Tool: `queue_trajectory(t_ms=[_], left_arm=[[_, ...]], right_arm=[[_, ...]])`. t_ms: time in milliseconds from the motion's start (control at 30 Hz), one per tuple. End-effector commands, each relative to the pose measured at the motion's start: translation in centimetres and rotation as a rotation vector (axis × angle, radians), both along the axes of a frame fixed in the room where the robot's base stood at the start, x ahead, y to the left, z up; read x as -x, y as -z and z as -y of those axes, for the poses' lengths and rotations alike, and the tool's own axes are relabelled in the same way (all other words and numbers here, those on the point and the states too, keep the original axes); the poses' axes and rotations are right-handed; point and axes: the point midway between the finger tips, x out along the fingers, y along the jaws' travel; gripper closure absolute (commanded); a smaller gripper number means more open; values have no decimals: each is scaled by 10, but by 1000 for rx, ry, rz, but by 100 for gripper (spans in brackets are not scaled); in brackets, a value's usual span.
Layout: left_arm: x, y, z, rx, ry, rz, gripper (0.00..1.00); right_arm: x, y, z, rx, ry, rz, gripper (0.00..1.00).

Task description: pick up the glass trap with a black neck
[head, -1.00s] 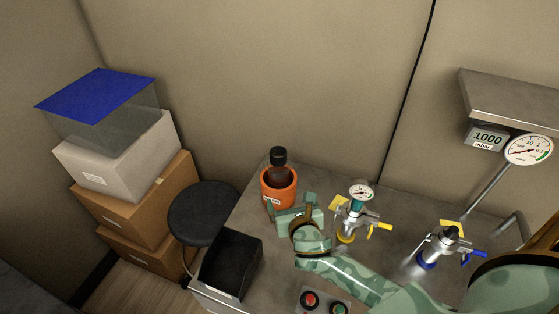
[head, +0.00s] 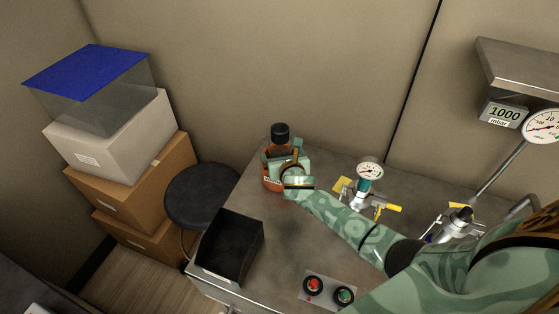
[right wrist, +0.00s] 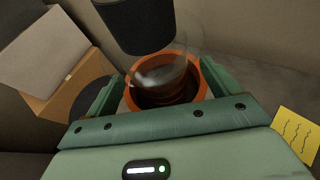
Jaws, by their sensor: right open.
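The glass trap has a black neck (head: 280,132) and a dark, see-through body, and stands upright in an orange pot (head: 270,181) at the back left of the bench. In the right wrist view the black neck (right wrist: 135,22) is close, with clear glass below it, inside the orange pot (right wrist: 190,61). My right gripper (head: 285,160) is open at the pot. Its green fingers stand to the left and right of the pot in the right wrist view (right wrist: 160,88); whether they touch it I cannot tell. The trap's lower part is hidden in the pot. My left gripper is not in view.
A gauge on a valve with a yellow handle (head: 368,171) stands right of my right gripper. A black open box (head: 231,246) sits at the bench's left edge. A panel with red and green buttons (head: 328,290) lies in front. A stool (head: 202,194) stands left.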

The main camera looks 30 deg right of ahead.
Motion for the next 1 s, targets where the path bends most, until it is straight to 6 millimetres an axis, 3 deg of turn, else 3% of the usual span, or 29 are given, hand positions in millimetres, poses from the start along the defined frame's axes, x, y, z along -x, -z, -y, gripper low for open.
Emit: queue_trajectory(t_ms=[100, 367, 567, 867, 1000], left_arm=[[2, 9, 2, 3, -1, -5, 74], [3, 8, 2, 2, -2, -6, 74], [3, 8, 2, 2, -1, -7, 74], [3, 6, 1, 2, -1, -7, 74], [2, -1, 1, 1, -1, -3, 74]], right_arm=[[-12, 7, 3, -1, 0, -1, 11], [-14, 5, 3, -1, -1, 0, 14], [-14, 6, 3, -1, -1, 0, 70], [-14, 3, 3, 0, -1, 2, 70], [-14, -10, 3, 1, -1, 5, 70]])
